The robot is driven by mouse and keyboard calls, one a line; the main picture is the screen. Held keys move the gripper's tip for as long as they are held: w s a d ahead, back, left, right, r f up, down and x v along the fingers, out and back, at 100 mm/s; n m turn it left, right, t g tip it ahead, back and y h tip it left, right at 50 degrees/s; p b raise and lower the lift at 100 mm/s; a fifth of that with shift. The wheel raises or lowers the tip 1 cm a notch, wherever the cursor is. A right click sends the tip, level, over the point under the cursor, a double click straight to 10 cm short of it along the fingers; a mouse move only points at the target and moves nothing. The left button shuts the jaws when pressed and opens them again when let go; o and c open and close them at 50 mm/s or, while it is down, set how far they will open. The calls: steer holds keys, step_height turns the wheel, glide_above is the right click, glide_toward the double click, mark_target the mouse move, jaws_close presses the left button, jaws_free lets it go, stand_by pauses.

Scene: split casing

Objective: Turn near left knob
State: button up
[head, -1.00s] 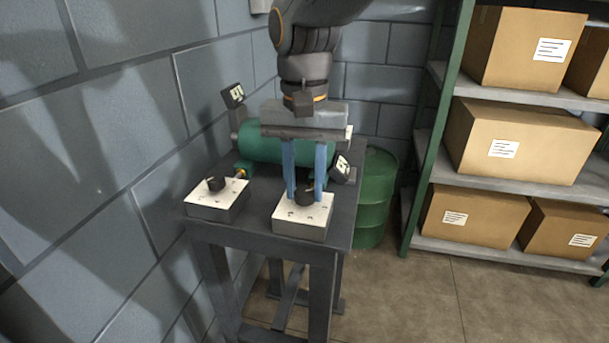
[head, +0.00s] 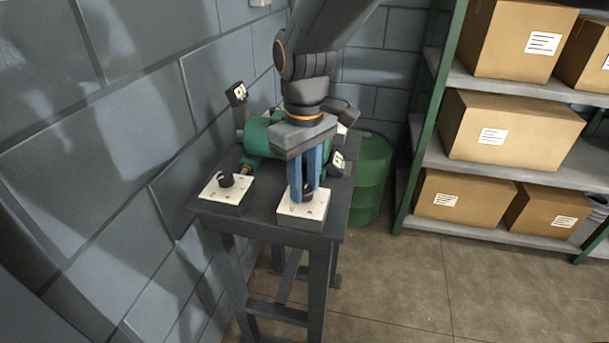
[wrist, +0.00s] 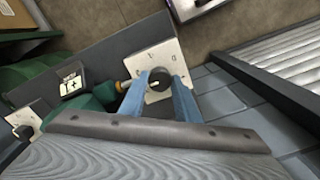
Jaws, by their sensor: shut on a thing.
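Two white-topped boxes with dark knobs stand at the near edge of a dark table (head: 262,212) in the head view. The left box (head: 212,194) has its knob (head: 226,180) free. My gripper (head: 304,194) points down over the right box (head: 302,213). Its blue fingers are shut on that box's dark knob (head: 309,191), one on each side. In the wrist view, the held knob (wrist: 160,79) sits between the fingertips on a white plate (wrist: 158,60) and shows a small pale mark. The fingers hide part of the knob.
A green cylinder (head: 257,136) lies behind the boxes, near tilted dark blocks with labels (head: 238,93). A green barrel (head: 371,180) stands right of the table, and a shelf with cartons (head: 508,133) further right. The block wall (head: 115,140) is close on the left.

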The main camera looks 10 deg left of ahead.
mark_target(304, 189)
steer(key=n+p, duration=0.3)
steer(key=n, duration=0.3)
steer(key=shift+n, duration=0.3)
stand_by(0.4)
steer(key=o, duration=1)
steer(key=shift+o, duration=0.2)
steer(key=shift+r, duration=0.1)
steer(key=shift+r+b, duration=0.5)
steer(key=shift+r, duration=3.35)
